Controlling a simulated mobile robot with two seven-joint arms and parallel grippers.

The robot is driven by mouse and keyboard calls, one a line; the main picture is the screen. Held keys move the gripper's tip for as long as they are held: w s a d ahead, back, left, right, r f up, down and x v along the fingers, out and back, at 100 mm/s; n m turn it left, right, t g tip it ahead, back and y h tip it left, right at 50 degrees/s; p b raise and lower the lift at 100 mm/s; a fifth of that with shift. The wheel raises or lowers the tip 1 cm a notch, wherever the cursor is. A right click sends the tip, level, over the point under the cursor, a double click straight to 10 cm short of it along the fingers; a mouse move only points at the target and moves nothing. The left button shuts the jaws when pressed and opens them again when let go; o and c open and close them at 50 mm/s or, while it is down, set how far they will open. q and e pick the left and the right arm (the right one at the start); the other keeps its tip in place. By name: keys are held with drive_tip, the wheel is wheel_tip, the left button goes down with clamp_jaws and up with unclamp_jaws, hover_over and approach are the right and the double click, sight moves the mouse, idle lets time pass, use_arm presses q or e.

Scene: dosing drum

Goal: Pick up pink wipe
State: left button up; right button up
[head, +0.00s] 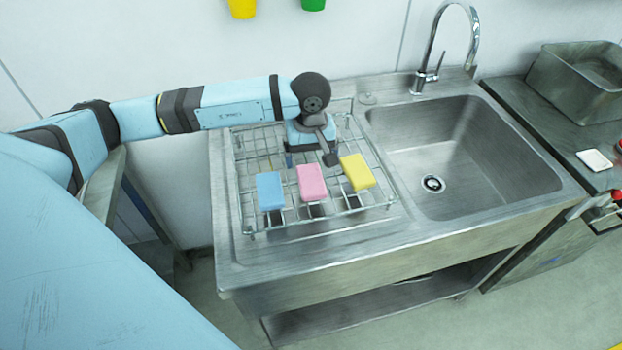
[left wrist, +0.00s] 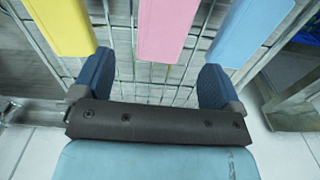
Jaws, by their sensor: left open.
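The pink wipe (head: 311,183) is a small block lying on the wire rack, between a blue wipe (head: 269,190) and a yellow wipe (head: 356,172). My left gripper (head: 312,157) is just behind the pink wipe, pointing down toward the rack. In the left wrist view the pink wipe (left wrist: 166,28) shows ahead, in line with the gap between the two open blue fingers (left wrist: 156,78). The yellow wipe (left wrist: 62,22) and the blue wipe (left wrist: 238,32) lie to either side. Nothing is between the fingers. My right gripper is in neither view.
The wire rack (head: 243,213) stands on the steel drainboard. The sink basin (head: 470,160) and a tall tap (head: 425,78) are to the right. A metal tray (head: 570,85) and a white block (head: 594,160) are on the right-hand counter. The wall is close behind.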

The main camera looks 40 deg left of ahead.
sight(310, 174)
use_arm(q)
drive_tip(key=shift+s+f+p, duration=0.1)
drive_tip(key=shift+f+p, duration=0.65)
drive_tip(key=shift+f, duration=2.05)
drive_tip(key=c, duration=1)
